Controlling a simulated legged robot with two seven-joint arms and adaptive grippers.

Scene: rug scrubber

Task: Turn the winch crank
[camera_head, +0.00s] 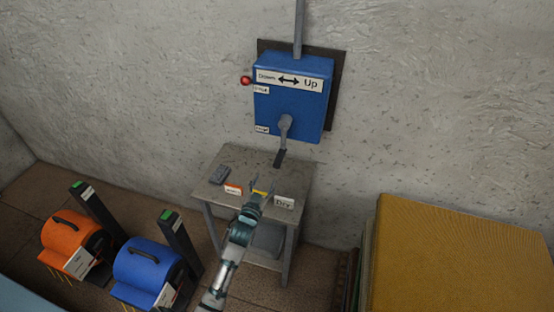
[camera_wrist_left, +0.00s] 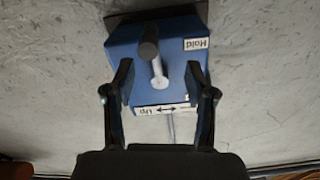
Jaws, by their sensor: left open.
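The winch is a blue box (camera_head: 292,97) on the wall, with a white "Down/Up" arrow label at its top. Its grey crank (camera_head: 285,128) sticks out low on the front and hangs down to a dark handle (camera_head: 280,158). My left gripper (camera_head: 258,184) is open and empty, below and left of the handle and apart from it. In the left wrist view the box appears upside down, and the crank (camera_wrist_left: 157,70) shows between the open fingers, farther off. My right gripper is not in view.
An orange blower (camera_head: 72,243) and a blue blower (camera_head: 148,270) stand at left. A yellow block (camera_head: 460,255) is at right.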

